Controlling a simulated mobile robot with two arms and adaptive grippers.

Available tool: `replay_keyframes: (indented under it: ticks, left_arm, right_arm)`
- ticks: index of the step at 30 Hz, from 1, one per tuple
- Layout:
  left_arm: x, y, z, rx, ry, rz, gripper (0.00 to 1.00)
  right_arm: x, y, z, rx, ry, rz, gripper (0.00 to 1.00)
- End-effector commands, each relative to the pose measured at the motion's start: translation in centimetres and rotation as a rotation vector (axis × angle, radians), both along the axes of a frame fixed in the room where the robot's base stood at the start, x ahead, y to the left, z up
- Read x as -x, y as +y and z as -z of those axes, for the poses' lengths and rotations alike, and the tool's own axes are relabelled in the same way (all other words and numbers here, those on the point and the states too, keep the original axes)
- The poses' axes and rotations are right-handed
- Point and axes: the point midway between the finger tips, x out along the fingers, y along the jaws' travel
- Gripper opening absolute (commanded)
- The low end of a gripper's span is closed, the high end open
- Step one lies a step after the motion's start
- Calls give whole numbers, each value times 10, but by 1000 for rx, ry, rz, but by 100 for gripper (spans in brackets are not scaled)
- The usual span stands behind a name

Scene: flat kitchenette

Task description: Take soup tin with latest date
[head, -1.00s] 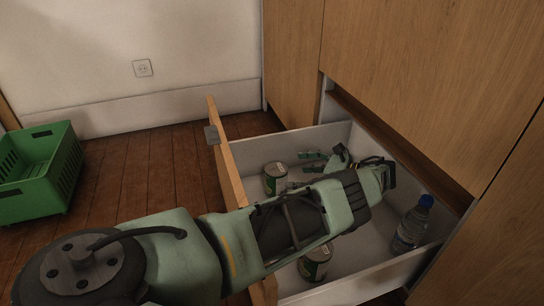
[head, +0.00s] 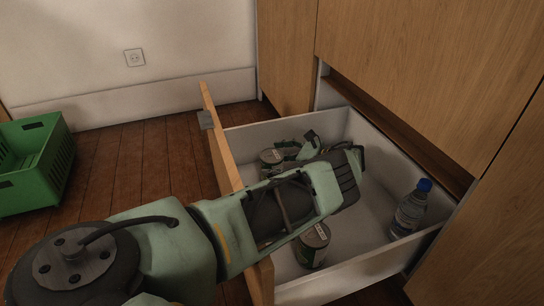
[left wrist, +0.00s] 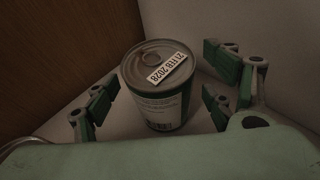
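A soup tin (head: 271,158) stands upright near the far left corner of the open drawer. It also shows in the left wrist view (left wrist: 158,100), with a white lid label reading "21 FEB 2028". A second soup tin (head: 312,246) stands nearer in the drawer; its date cannot be read. My left gripper (head: 290,152) reaches into the drawer at the far tin. In the left wrist view its open fingers (left wrist: 160,98) are on both sides of that tin, with gaps between them and the tin. My right gripper is not in view.
The drawer (head: 352,273) has a wooden front (head: 222,140) on its left and raised walls. A water bottle (head: 411,208) with a blue cap stands at its right end. A green crate (head: 38,165) is on the floor at the left.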

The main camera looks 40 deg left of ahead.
Motion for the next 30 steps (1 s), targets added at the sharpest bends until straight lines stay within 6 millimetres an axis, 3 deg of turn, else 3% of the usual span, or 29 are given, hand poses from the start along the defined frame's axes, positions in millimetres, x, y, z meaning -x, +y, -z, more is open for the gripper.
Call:
replay_keyframes:
  ticks: [20,30]
  left_arm:
    - [0,0,0,-1,2,-1,14]
    - [0,0,-5,-3,0,0,14]
  right_arm:
    - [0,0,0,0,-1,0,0]
    - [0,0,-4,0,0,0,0]
